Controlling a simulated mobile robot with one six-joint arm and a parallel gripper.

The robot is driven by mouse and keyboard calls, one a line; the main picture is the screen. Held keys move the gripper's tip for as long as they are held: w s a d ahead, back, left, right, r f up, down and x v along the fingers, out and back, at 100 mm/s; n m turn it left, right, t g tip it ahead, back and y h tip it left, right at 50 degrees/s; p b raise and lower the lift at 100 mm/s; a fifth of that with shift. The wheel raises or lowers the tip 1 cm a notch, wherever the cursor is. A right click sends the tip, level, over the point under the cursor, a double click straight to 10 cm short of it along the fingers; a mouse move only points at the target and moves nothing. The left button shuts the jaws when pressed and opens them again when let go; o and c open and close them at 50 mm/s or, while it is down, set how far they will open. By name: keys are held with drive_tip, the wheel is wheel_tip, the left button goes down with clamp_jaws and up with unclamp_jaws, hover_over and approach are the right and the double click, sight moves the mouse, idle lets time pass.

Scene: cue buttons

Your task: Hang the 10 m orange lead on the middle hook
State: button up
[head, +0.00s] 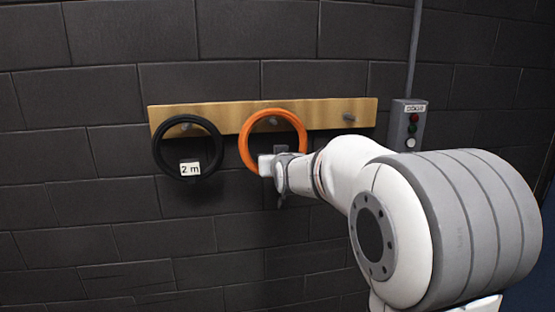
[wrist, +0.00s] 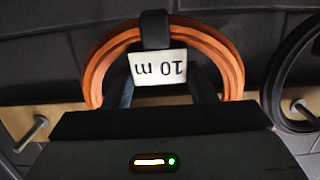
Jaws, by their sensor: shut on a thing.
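The orange lead (head: 245,150) is a round coil in front of the wooden board in the head view. The wrist view shows the coil (wrist: 232,65) upside down, with a dark band and its "10 m" tag (wrist: 158,67). My gripper (head: 281,168) is shut on the coil's lower part. The middle hook (head: 272,121) shows inside the upper part of the ring in the head view. I cannot tell whether the ring is around the hook or only in front of it. The gripper body hides this hook in the wrist view.
A black coil (head: 157,160) tagged "2 m" (head: 190,169) hangs on the left hook. The right hook (head: 349,118) is empty. The wooden board (head: 320,108) is on a dark block wall.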

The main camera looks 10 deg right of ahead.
drive_tip(key=shift+r, duration=0.15)
drive_tip(key=o, duration=1.5)
drive_tip(key=shift+c, duration=0.2)
drive_tip(key=shift+f, duration=0.2)
drive_tip(key=s+r+b, duration=0.1)
drive_tip(key=s+b, duration=0.2)
drive_tip(key=s, duration=0.5)
drive_tip(key=s+f+g, duration=0.6)
drive_tip(key=s+f, duration=0.4)
drive_tip(key=s, duration=0.5)
drive_tip(key=s+f+g, duration=0.6)
drive_tip(key=s+f, duration=0.4)
drive_tip(key=s, duration=0.6)
drive_tip(key=shift+s+d+f+g, duration=0.15)
drive_tip(key=shift+d+g, duration=0.15)
